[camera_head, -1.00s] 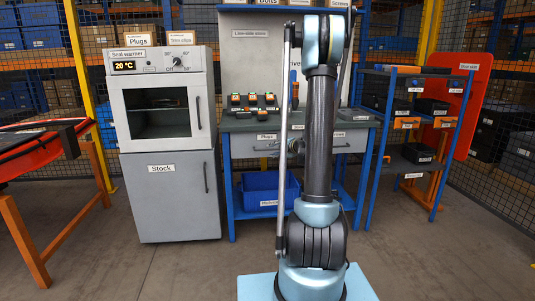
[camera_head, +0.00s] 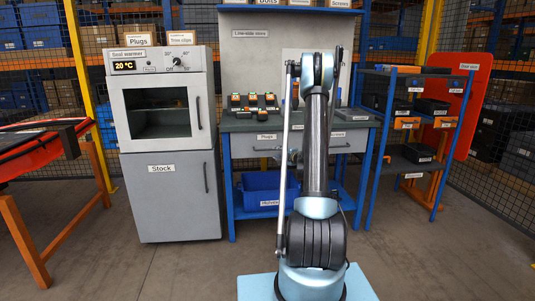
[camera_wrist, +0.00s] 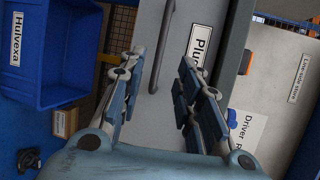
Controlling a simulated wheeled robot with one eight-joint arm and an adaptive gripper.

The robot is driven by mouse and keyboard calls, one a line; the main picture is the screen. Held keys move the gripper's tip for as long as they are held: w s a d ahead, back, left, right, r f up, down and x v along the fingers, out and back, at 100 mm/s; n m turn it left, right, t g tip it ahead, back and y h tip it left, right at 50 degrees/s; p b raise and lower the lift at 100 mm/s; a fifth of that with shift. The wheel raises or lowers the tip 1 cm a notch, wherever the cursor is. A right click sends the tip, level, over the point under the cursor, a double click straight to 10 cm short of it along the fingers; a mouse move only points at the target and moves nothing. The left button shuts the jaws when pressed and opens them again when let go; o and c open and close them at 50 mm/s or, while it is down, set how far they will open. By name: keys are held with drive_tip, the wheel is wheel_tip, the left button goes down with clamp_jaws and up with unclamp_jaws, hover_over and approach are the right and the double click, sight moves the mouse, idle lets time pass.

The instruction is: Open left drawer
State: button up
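The left drawer (camera_head: 248,146), grey and labelled Plugs, sits shut under the worktop in the head view, left of my arm. In the wrist view its grey front (camera_wrist: 150,20) appears turned on its side, with a long grey bar handle (camera_wrist: 163,45) and the Plugs label. My gripper (camera_wrist: 162,57) is open and empty, its two fingers apart in front of the drawer. The handle shows between the fingers in the picture; no contact is visible and the remaining distance is unclear.
A blue bin (camera_head: 259,193) is on the shelf below the drawer; it also shows in the wrist view (camera_wrist: 85,55). Several devices with green and orange parts stand on the worktop. The grey Stock cabinet (camera_head: 168,205) is left, a blue rack (camera_head: 368,165) right.

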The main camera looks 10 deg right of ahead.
drive_tip(key=x, duration=1.2)
drive_tip(key=shift+w+a+f, duration=0.1)
drive_tip(key=shift+w, duration=0.1)
clamp_jaws()
